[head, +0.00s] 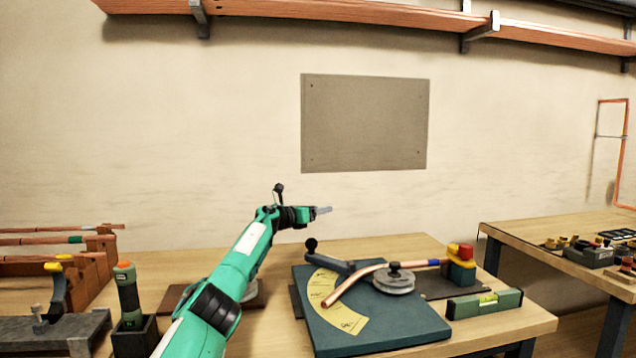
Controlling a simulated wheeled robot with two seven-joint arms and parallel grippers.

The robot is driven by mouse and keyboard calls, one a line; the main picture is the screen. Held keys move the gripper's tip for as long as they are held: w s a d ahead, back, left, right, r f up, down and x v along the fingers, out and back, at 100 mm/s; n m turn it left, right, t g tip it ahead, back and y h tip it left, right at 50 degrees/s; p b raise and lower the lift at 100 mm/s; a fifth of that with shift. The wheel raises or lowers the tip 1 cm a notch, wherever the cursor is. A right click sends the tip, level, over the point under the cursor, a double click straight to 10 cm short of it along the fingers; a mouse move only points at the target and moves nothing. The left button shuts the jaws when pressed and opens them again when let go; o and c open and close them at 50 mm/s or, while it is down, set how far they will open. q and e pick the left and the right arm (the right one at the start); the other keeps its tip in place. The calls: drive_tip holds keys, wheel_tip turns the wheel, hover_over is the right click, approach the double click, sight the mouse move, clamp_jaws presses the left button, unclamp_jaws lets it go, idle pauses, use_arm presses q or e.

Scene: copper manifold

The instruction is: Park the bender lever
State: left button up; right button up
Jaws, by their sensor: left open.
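The bender (430,329) is a dark teal plate on the wooden bench, with a yellow angle scale (322,288) and a round grey former (394,283). Its grey lever (335,263) points to the upper left from the former, and a black knob (311,244) stands on its end. A bent copper tube (352,279) lies across the plate beside the former. My left gripper (326,210) is open and empty, above and just behind the knob, not touching it. My right gripper is out of view.
A spirit level (484,304) and a red, yellow and teal block (460,264) sit right of the bender. At left are a green-handled tool in a dark holder (134,335), a vise-like tool (62,325) and a tube rack (100,262). Another bench (520,231) stands at right.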

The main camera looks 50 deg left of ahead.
use_arm(q)
wheel_tip(320, 180, up, 9)
drive_tip(key=p, duration=0.1)
drive_tip(key=shift+r+p, duration=0.2)
drive_tip(key=shift+p, duration=0.1)
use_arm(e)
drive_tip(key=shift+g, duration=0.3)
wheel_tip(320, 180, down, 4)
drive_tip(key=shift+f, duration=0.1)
use_arm(q)
drive_tip(key=shift+w, duration=0.1)
